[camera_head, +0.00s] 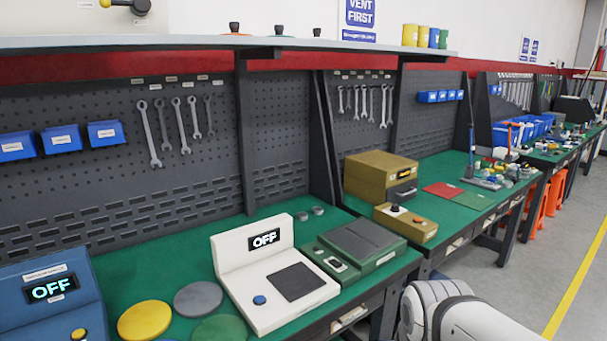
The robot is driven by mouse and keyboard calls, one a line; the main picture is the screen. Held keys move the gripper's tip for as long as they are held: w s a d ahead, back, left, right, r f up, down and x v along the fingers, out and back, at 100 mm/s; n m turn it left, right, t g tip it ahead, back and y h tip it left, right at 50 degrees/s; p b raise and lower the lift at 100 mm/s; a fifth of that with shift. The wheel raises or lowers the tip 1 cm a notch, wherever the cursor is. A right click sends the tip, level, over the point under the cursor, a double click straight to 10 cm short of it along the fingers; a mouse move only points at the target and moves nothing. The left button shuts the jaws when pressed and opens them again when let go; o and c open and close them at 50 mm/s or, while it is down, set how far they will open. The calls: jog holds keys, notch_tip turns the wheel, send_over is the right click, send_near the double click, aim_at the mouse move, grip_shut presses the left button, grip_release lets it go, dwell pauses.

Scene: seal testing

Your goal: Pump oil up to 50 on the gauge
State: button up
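No pump or gauge can be clearly made out. A tall blue tool with a thin upright rod (470,135) stands on the green-topped bench further back; I cannot tell whether it is a pump. A dark round fitting with a yellow knob (105,3) is cut off at the top left, and no dial face can be read. A white device (225,255) on the near bench shows "OFF", and a blue device (25,315) at the lower left also shows "OFF". My gripper is not in view; white rounded links of my arm show at the bottom right.
The near bench (130,275) holds yellow, grey and green discs and a green box (355,245). A brass-coloured box (370,178) and a smaller one with a black knob (405,222) stand beyond. Wrenches hang on the pegboard (80,95).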

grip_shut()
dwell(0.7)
